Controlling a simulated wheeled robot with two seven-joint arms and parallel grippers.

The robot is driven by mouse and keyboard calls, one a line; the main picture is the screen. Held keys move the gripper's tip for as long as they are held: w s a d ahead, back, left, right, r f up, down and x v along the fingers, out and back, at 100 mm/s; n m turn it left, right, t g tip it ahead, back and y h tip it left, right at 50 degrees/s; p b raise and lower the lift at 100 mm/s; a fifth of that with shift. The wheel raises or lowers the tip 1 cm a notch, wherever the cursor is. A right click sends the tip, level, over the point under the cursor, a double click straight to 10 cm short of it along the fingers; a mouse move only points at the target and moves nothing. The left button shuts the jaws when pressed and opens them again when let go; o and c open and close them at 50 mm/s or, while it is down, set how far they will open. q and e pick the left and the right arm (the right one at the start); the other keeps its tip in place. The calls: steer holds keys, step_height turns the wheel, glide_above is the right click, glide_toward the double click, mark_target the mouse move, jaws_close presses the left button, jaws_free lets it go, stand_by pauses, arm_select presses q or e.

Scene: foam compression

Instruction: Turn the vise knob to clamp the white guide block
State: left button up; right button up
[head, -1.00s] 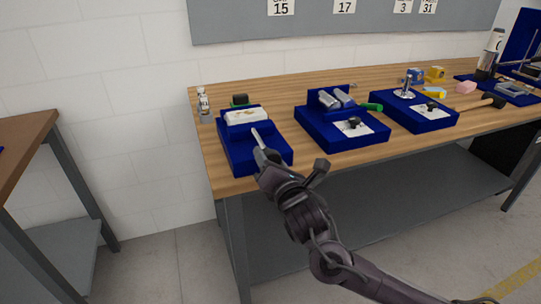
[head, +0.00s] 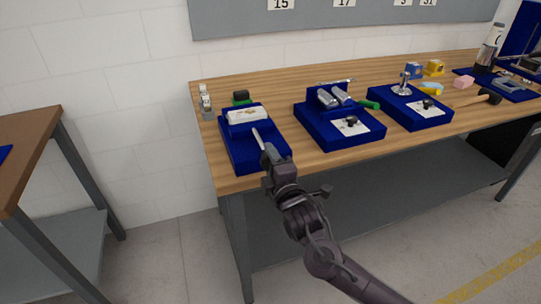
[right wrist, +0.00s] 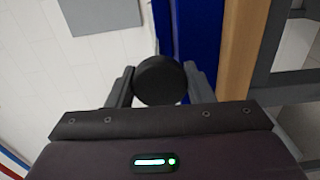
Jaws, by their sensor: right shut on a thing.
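The blue vise (head: 234,154) stands at the left front of the wooden bench. The white guide block (head: 243,115) sits at its back, in front of a blue jaw. A pale screw rod (head: 257,138) runs from the block side toward the front edge. My right gripper (head: 267,153) is at the front end of this rod and hides the knob in the head view. In the right wrist view the black round knob (right wrist: 160,80) is between the two fingers, and the gripper is shut on it. Any gap between jaw and block is too small to tell. My left gripper is out of view.
Two more blue fixtures (head: 340,138) (head: 410,115) stand to the right on the bench (head: 292,100). Small bottles (head: 206,103) are at the left back corner. A hammer (head: 480,98) and a pink block (head: 463,82) lie farther right. Another table (head: 25,135) is at the left.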

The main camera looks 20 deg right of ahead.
steer(key=m+p, duration=0.1)
steer(key=m, duration=0.2)
steer(key=shift+m+p, duration=0.35)
steer(key=shift+m, duration=0.05)
steer(key=m+p, duration=0.1)
steer(key=m, duration=0.2)
steer(key=shift+m, duration=0.3)
steer(key=m+p, duration=0.1)
steer(key=m, duration=0.2)
steer(key=shift+m+p, duration=0.3)
steer(key=m+p, duration=0.1)
steer(key=m, duration=0.2)
steer(key=shift+m, duration=0.3)
steer(key=m+p, duration=0.1)
steer(key=m, duration=0.2)
steer(key=shift+m, duration=0.3)
steer(key=m, duration=0.3)
steer(key=shift+m+p, duration=0.35)
steer(key=shift+m, duration=0.05)
steer(key=m+p, duration=0.1)
steer(key=m, duration=0.3)
steer(key=shift+f, duration=0.1)
steer(key=shift+m+p, duration=0.3)
steer(key=shift+m, duration=1.3)
